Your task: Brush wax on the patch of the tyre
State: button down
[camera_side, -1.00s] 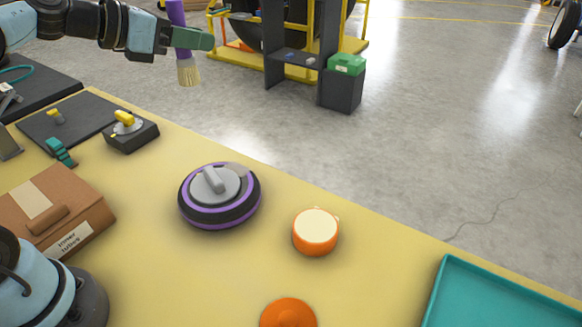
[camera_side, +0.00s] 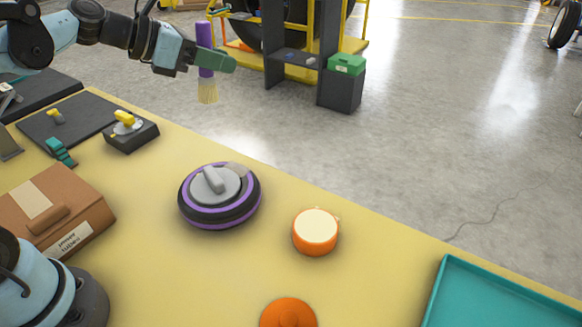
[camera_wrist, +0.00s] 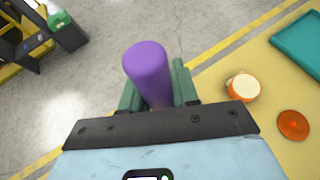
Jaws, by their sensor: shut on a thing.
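My gripper (camera_side: 218,62) is shut on a brush (camera_side: 206,72) with a purple handle and pale bristles. The brush hangs bristles down, in the air above and behind the tyre in the side view. In the wrist view the purple handle (camera_wrist: 149,70) stands between the green fingers; its bristles are hidden there. The tyre (camera_side: 219,213) is small and black with a purple ring, a grey hub and a grey patch (camera_side: 237,170) on its far upper edge. An open orange pot (camera_side: 315,240) with a cream top stands right of it; it also shows in the wrist view (camera_wrist: 243,88).
An orange lid (camera_side: 288,314) lies near the front, and a teal tray (camera_side: 441,290) is at the right. A cardboard box (camera_side: 75,205) and a dark box with a yellow knob (camera_side: 130,133) are at the left. The table is clear around the tyre.

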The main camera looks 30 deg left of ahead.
jog(key=w+d+f+m+g+h, duration=0.1)
jog(key=d+f+g, duration=0.1)
jog(key=f, duration=0.3)
jog(key=w+d+f+m+g+h, duration=0.1)
jog(key=d+f+m+g, duration=0.1)
jog(key=f, duration=0.3)
jog(key=shift+d+f+g, duration=0.25)
jog(key=shift+f+g, duration=0.05)
jog(key=shift+f, duration=0.1)
jog(key=shift+f, duration=2.25)
jog(key=shift+f, duration=0.6)
dwell(2.5)
